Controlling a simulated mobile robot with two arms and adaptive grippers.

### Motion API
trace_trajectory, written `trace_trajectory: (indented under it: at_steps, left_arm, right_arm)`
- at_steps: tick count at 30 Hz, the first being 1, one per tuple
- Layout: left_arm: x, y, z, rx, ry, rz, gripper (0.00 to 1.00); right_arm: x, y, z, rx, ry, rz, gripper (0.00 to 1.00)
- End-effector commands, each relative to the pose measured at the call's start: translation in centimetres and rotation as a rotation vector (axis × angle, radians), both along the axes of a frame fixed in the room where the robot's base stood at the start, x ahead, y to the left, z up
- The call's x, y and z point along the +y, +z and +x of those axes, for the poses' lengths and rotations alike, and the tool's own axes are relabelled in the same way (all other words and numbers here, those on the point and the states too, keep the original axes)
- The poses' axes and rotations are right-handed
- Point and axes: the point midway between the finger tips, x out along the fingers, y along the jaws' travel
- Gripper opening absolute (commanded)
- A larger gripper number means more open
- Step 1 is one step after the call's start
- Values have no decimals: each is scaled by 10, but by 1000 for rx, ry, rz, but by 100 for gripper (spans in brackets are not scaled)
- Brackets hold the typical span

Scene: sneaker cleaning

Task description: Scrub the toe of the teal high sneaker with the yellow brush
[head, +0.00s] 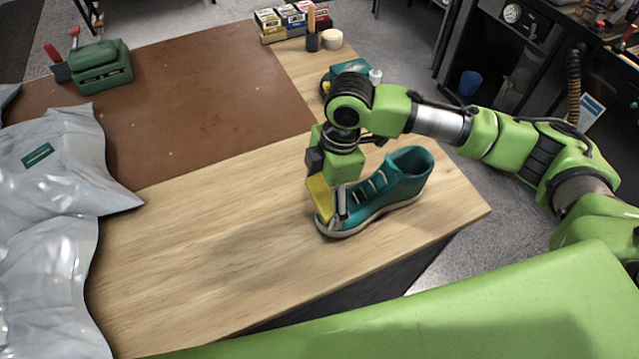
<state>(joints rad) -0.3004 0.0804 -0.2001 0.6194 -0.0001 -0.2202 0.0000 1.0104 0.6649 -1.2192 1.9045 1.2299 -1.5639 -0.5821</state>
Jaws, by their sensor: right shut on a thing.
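The teal high sneaker (404,177) stands upright on the wooden table top, its toe towards the lower left and its ankle opening to the upper right. My right gripper (334,212) points down over the toe, shut on the yellow brush (318,196). The brush is at the sneaker's toe; its bristles are hidden, so I cannot tell whether they touch. The gripper and brush hide part of the toe. My left gripper is not in view.
Grey plastic bags (65,160) lie at the left. A brown mat (200,95) covers the table's back, with a green case (101,66) on it. Small boxes (285,20) and a teal item (350,67) stand behind. The wooden surface left of the sneaker is clear.

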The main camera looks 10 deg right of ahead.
Motion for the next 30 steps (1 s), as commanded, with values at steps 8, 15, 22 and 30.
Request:
trace_trajectory:
  at_steps: [8, 15, 22, 30]
  left_arm:
    - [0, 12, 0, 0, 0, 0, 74]
    - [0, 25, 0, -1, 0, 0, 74]
    - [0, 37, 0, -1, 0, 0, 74]
    - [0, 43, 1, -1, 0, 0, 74]
  right_arm:
    - [-4, 0, -16, 3, -1, -2, 62]
    - [-6, 1, -32, 6, 2, -2, 62]
    - [-10, -1, -51, 6, 1, -4, 62]
    - [-11, -1, -56, 6, 0, -3, 62]
